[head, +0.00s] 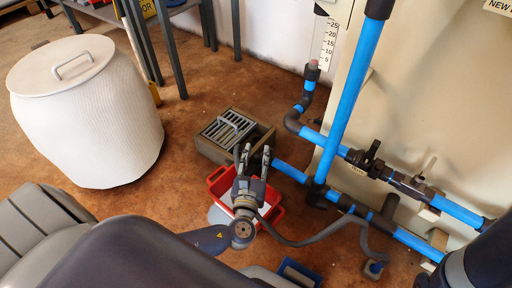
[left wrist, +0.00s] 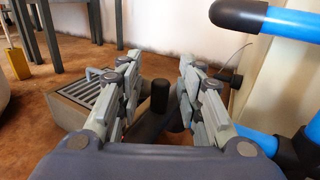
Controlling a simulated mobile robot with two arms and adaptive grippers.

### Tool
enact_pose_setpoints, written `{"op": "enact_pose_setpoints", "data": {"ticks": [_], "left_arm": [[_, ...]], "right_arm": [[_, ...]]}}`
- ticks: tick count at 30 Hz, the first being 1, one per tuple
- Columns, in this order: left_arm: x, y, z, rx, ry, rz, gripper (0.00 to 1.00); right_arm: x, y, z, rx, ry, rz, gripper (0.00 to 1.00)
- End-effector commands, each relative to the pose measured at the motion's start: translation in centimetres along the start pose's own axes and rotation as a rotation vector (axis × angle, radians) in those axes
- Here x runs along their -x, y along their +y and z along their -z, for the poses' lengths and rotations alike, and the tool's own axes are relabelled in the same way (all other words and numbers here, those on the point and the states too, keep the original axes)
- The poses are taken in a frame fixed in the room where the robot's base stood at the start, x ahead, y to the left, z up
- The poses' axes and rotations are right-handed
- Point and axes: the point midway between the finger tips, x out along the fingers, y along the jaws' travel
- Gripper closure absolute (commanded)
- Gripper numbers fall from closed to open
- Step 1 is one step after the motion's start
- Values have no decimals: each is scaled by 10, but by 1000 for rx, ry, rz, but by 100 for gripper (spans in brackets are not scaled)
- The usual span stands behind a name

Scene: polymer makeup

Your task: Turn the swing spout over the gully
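The gully is a grey box with a slatted grate (head: 228,129) on the floor in the head view; it also shows at the left in the left wrist view (left wrist: 88,92). A dark piece with an upright black peg (left wrist: 159,96), which looks like the swing spout, is between my left fingers in the left wrist view. A blue pipe (head: 290,171) runs toward it; its end is hidden behind my gripper in the head view. My left gripper (head: 254,160) is open, one finger on each side of the peg, with gaps visible. My right gripper is out of view.
A red tray (head: 278,217) lies beneath my left gripper. Blue pipes with black valves (head: 368,160) run along the cream panel at right. A large white lidded bin (head: 90,125) stands at left. Brown floor is clear between bin and gully.

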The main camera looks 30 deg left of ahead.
Motion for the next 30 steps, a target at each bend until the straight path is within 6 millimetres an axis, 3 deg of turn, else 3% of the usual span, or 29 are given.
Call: {"op": "enact_pose_setpoints", "data": {"ticks": [8,13,30], "left_arm": [[1,-1,0,0,0,0,66],[1,0,0,0,0,0,100],[1,2,0,-2,1,37,100]], "right_arm": [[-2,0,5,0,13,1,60],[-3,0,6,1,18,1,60],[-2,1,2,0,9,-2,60]]}}
